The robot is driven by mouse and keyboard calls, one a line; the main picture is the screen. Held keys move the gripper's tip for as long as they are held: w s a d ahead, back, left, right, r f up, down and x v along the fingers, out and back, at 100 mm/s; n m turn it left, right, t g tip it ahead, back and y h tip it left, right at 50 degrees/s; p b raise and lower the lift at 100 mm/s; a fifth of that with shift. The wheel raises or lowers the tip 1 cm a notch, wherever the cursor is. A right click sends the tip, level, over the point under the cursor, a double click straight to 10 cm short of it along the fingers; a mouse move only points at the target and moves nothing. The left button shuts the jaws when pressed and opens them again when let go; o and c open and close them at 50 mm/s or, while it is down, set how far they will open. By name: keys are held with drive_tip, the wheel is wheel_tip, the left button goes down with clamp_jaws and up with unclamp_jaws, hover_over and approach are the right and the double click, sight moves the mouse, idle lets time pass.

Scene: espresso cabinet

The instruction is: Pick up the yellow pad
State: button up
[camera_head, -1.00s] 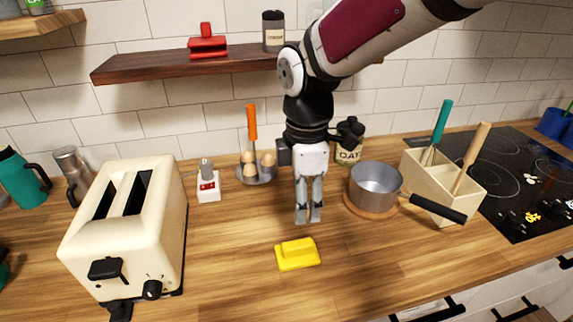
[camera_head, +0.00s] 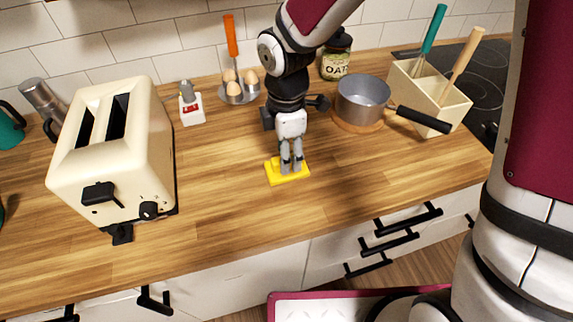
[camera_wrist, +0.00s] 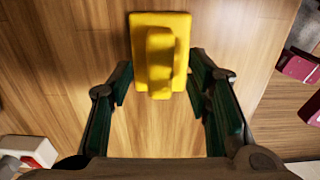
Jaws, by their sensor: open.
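The yellow pad (camera_head: 272,171) lies flat on the wooden counter, with a raised ridge along its middle. My gripper (camera_head: 291,171) is above it, pointing down, and hides part of it in the head view. In the wrist view the pad (camera_wrist: 178,54) shows at the top centre, with its ridge running toward my gripper (camera_wrist: 161,92). The two fingers are apart, one on each side of the ridge's near end, with nothing held. I cannot tell whether the fingertips touch the pad.
A cream toaster (camera_head: 118,150) stands at the left. A pot (camera_head: 362,97) with a black handle and a utensil box (camera_head: 430,96) stand at the right. An egg holder (camera_head: 237,92) and a small red-and-white device (camera_head: 191,108) are behind. The counter around the pad is clear.

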drive_tip(key=shift+f, duration=1.2)
clamp_jaws()
drive_tip(key=shift+r, duration=0.45)
wheel_tip(320, 180, up, 3)
drive_tip(key=shift+d, duration=0.1)
drive_tip(key=s+d, duration=0.2)
drive_tip(key=s, duration=0.2)
drive_tip(key=s+d+r+p, duration=0.1)
drive_tip(key=s+d, duration=0.2)
drive_tip(key=s+d+p, duration=0.1)
drive_tip(key=s+d, duration=0.2)
drive_tip(key=s, duration=0.1)
drive_tip(key=shift+s+r, duration=0.15)
drive_tip(key=shift+s, duration=0.2)
drive_tip(key=shift+s+d+p, duration=0.55)
drive_tip(key=shift+s+d, duration=0.05)
drive_tip(key=shift+s, duration=0.1)
